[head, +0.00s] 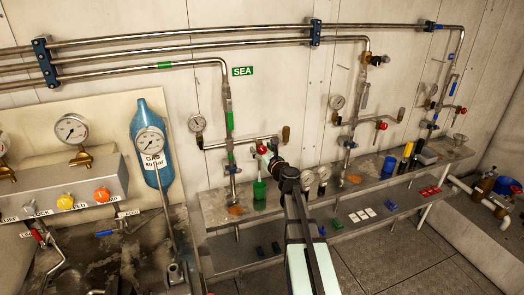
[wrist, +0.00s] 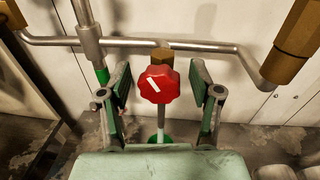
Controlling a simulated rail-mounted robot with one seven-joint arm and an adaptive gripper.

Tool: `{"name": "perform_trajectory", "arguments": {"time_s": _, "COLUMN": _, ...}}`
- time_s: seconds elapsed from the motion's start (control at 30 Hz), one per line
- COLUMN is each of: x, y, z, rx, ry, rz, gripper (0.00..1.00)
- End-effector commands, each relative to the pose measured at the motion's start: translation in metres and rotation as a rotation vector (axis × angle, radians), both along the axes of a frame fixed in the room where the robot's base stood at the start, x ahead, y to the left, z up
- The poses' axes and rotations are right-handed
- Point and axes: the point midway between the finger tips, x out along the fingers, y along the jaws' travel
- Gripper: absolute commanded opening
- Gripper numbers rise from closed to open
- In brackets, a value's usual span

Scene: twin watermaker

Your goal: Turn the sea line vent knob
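The sea line vent knob (wrist: 159,85) is a red lobed knob with a white mark tilted to the upper left. In the wrist view it sits between the two fingers of my gripper (wrist: 160,84), with a gap on each side. My gripper is open and empty. In the head view the red knob (head: 262,149) shows just beyond my gripper (head: 270,158), on the branch pipe right of the green SEA sign's (head: 242,71) vertical pipe. My gripper partly hides the fitting there.
A green container (head: 259,190) stands below on the metal shelf (head: 214,209). Other red knobs (head: 381,125) sit farther right. A gauge (head: 197,123) is to the left.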

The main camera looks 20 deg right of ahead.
Motion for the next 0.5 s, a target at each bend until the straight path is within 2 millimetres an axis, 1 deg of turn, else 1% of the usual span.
{"name": "perform_trajectory", "arguments": {"time_s": 0.27, "x": -0.002, "y": 0.0, "z": 0.0, "rx": 0.0, "ry": 0.0, "rz": 0.0, "gripper": 0.64}}
{"name": "perform_trajectory", "arguments": {"time_s": 0.37, "x": -0.007, "y": 0.0, "z": 0.0, "rx": 0.001, "ry": 0.0, "rz": 0.0, "gripper": 0.64}}
{"name": "perform_trajectory", "arguments": {"time_s": 0.5, "x": -0.022, "y": 0.001, "z": 0.0, "rx": 0.001, "ry": 0.0, "rz": -0.001, "gripper": 0.64}}
